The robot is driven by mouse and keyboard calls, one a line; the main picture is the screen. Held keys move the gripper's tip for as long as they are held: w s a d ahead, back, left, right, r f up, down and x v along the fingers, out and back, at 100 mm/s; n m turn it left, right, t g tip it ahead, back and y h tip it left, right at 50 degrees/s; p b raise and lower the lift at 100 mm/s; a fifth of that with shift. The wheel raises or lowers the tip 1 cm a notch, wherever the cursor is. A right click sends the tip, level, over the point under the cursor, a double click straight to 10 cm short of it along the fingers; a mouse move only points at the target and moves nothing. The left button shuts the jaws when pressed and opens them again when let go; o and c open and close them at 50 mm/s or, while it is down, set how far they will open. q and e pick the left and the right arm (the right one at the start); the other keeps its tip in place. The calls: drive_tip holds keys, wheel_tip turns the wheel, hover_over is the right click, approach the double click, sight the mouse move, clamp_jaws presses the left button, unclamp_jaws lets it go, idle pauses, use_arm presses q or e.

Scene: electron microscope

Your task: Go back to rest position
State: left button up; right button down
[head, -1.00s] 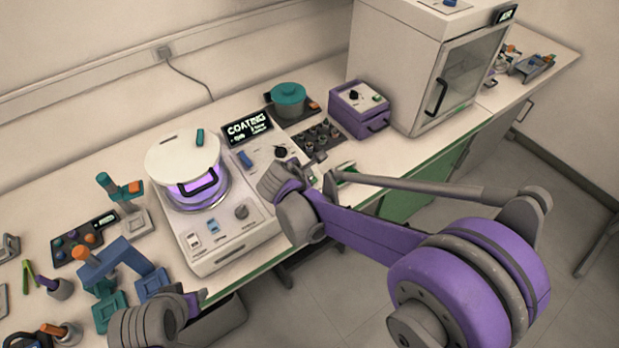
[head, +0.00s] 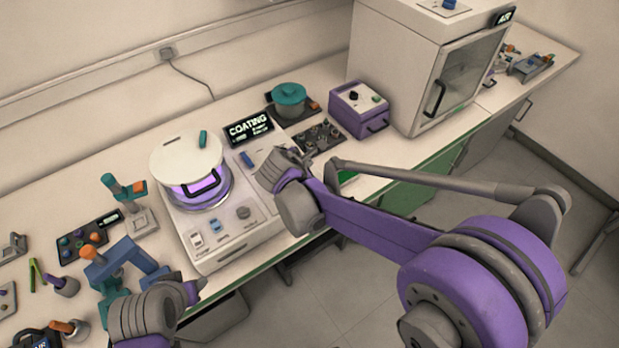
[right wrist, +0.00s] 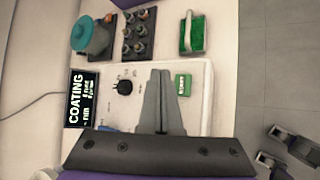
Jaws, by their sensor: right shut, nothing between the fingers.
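My right gripper shows in the right wrist view (right wrist: 163,75), its two grey fingers together with nothing between them. It is over the control panel of the white coating machine (right wrist: 200,85), between a black knob (right wrist: 125,87) and a small green label (right wrist: 183,84). I cannot tell its height. In the head view my right arm reaches in from the right, and its wrist hides part of the coating machine (head: 215,262). My left arm shows at the lower left, over the bench's front edge; its fingers are not visible.
A white-lidded chamber (head: 186,160) glows purple beside a COATING display (head: 248,127). A teal pot (head: 288,95), a purple box (head: 358,108) and a large white cabinet (head: 400,60) stand farther right. A blue stand (head: 120,260) is near my left arm.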

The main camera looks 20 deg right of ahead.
drive_tip(key=s+d+m+g+y, duration=0.1)
drive_tip(key=s+d+m+y, duration=0.1)
drive_tip(key=s+m, duration=0.8)
drive_tip(key=s+d+m+g+y, duration=0.1)
drive_tip(key=s+m+y, duration=0.2)
drive_tip(key=s+m, duration=0.7)
drive_tip(key=s, duration=0.5)
drive_tip(key=shift+d+f, duration=0.25)
drive_tip(key=shift+d, duration=0.1)
idle(1.5)
